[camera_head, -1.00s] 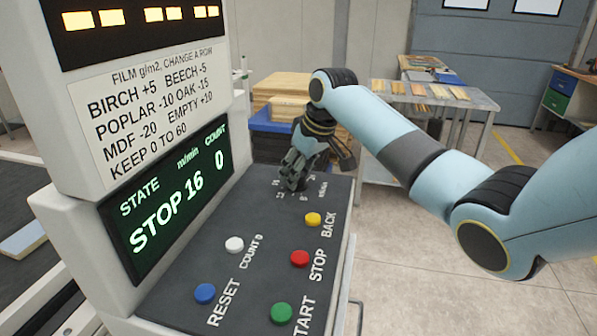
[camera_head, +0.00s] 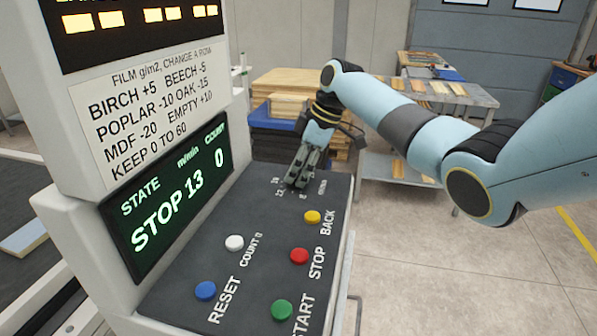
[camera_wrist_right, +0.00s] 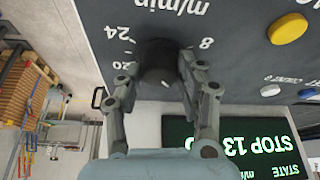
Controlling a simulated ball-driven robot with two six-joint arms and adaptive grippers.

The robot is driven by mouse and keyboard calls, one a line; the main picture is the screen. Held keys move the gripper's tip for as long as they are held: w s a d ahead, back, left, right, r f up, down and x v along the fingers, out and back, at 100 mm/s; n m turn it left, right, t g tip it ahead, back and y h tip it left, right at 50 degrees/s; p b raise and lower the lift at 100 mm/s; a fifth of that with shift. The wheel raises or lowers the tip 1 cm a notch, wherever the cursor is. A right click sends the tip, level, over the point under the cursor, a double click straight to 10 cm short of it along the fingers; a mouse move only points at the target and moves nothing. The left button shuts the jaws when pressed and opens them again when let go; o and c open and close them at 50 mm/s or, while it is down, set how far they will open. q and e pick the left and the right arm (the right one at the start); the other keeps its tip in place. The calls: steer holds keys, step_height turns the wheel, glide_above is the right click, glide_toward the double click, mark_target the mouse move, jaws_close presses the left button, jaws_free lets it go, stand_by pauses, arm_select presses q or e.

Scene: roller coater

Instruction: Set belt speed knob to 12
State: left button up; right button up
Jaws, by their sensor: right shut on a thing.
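The belt speed knob (camera_wrist_right: 158,62) is a dark round knob on the grey panel, with m/min and the numbers 8, 20 and 24 around it in the right wrist view. My right gripper (camera_wrist_right: 160,85) is shut on it, one finger on each side. In the head view my right gripper (camera_head: 297,182) reaches down to the far end of the panel and hides most of the knob. The display (camera_head: 170,200) reads STOP, 13 m/min and count 0. My left gripper is not in view.
The control panel (camera_head: 200,268) carries a yellow BACK button (camera_head: 312,217), red STOP button (camera_head: 299,256), green START button (camera_head: 282,309), blue RESET button (camera_head: 205,290) and white COUNT 0 button (camera_head: 234,242). Stacked boards (camera_head: 290,90) and a side table (camera_head: 475,97) stand behind.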

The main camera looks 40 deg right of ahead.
steer(key=shift+n+g+y+b, duration=0.4)
steer(key=shift+n+b, duration=0.5)
steer(key=shift+n, duration=0.7)
steer(key=shift+n+g, duration=0.3)
steer(key=o, duration=1.1)
steer(key=shift+r, duration=0.1)
steer(key=v, duration=1.1)
steer(key=shift+d+r, duration=0.15)
steer(key=shift+r, duration=0.25)
